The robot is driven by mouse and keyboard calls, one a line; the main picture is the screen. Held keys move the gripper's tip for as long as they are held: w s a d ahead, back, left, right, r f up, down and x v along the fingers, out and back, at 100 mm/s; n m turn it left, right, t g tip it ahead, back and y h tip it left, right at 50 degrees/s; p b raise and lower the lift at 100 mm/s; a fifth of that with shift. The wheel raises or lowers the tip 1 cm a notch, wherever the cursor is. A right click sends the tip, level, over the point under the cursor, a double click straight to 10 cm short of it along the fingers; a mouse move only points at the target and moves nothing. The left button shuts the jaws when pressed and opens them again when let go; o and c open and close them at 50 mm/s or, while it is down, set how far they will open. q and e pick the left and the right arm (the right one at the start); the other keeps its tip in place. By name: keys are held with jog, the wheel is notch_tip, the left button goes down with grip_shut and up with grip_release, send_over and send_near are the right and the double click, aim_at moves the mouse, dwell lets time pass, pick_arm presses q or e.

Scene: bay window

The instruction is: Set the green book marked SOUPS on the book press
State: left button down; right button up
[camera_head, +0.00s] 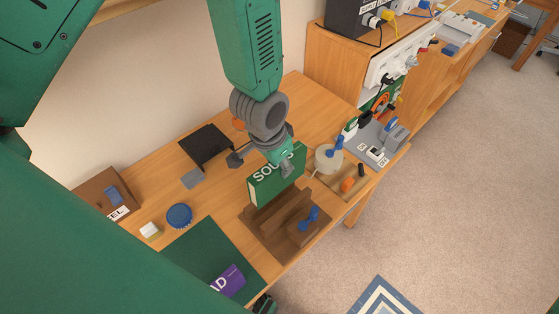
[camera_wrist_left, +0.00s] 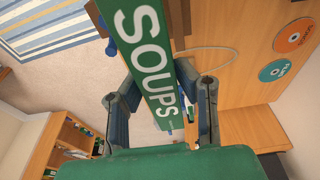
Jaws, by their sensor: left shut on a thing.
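The green book marked SOUPS (camera_head: 270,188) is upright, its white lettering facing the head camera. My left gripper (camera_head: 287,165) is shut on its upper edge from above. In the left wrist view the book's spine (camera_wrist_left: 150,50) runs between the two fingers (camera_wrist_left: 165,110). The brown wooden book press (camera_head: 262,226), with upright boards and a blue handle (camera_head: 309,217), is at the table's front edge. The book is right at the press's back-left side; I cannot tell whether it touches the press. A dark piece at the bottom edge may be my right gripper (camera_head: 264,303); its fingers are unclear.
A green mat (camera_head: 205,250) with a purple book (camera_head: 229,281) lies left of the press.

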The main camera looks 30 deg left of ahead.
aim_at(275, 184)
pick_arm(q)
jog(key=shift+f+b, duration=3.85)
jog(key=shift+f, duration=2.45)
jog(key=shift+f, duration=0.55)
jog(key=c, duration=1.1)
grip_release()
jog(key=shift+c, duration=0.2)
jog(key=shift+r, duration=0.1)
jog(key=shift+s+a+r+p, duration=0.1)
jog(key=shift+s+r+p, duration=0.1)
jog(key=shift+r+p, duration=0.9)
jog(key=shift+s+a+r+p, duration=0.1)
jog(key=shift+s+r+p, duration=0.1)
jog(key=shift+r+p, duration=0.9)
jog(key=shift+s+r+p, duration=0.2)
jog(key=shift+r+p, duration=0.85)
jog(key=shift+r, duration=0.1)
